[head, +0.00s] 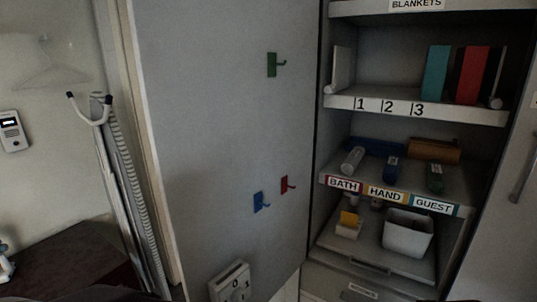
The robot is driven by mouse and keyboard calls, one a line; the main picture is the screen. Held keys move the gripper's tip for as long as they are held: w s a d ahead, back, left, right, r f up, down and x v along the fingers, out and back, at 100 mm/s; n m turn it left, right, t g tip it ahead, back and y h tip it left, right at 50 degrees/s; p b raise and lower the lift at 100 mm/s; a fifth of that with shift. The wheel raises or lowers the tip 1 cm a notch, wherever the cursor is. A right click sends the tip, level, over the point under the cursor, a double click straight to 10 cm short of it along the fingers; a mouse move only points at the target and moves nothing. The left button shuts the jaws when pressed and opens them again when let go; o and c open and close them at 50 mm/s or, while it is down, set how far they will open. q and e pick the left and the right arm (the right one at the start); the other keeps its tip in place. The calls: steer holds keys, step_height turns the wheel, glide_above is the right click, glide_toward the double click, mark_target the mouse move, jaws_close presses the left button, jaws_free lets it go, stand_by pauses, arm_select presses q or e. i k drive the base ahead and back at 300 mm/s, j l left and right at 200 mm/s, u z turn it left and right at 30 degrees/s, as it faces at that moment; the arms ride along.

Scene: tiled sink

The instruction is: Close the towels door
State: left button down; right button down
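A large grey door panel (215,140) stands open in the head view, left of an open cabinet. Its right edge meets the cabinet's left side. It carries a green hook (273,65), a red hook (286,185) and a blue hook (260,202). The cabinet has a shelf labelled BATH, HAND and GUEST (385,193), holding several rolled or boxed items. No label reading towels is visible. Neither of my grippers shows in this view.
A shelf with numbers (420,107) holds upright teal and red items. A white bin (407,234) sits lower down. A grey panel with a handle (525,180) stands at right. A box (230,283) is at the door's bottom.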

mark_target(227, 87)
steer(key=i+j+z, duration=0.15)
steer(key=j+z, duration=0.35)
steer(key=j, duration=0.2)
steer(key=j+z, duration=0.45)
steer(key=j, duration=0.25)
steer(key=k+j+z, duration=0.1)
steer(key=j+z, duration=0.4)
steer(key=j, duration=0.25)
